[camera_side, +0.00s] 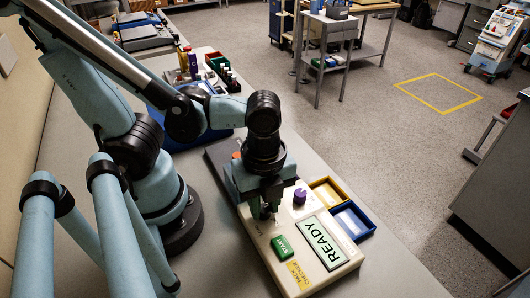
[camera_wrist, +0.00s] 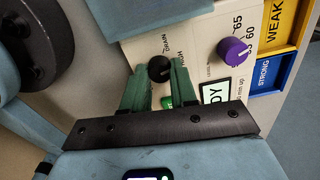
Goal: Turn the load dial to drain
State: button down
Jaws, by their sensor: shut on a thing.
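The load dial is a round black knob (camera_wrist: 160,69) on the cream panel of the pump (camera_side: 309,277). In the wrist view, the word DRAIN is printed beside it, with another label near it that looks like HIGH. Its pointer direction is too small to tell. My gripper (camera_wrist: 159,74) has its green fingertips on either side of the black dial, shut on it. In the side view my gripper (camera_side: 263,212) points down at the panel and hides the dial.
A purple knob (camera_wrist: 233,52) stands close beside the dial; it also shows in the side view (camera_side: 300,196). A green START button (camera_side: 282,247) and a READY display (camera_side: 323,243) are nearby. Yellow (camera_side: 345,186) and blue (camera_side: 372,228) trays adjoin the panel's right edge.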

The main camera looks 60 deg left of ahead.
aim_at(264, 208)
jog(key=n, duration=0.4)
jog(key=shift+n, duration=0.3)
jog(key=n, duration=0.4)
jog(key=shift+n, duration=0.3)
jog(key=c, duration=0.9)
grip_release()
jog(key=shift+r, duration=6)
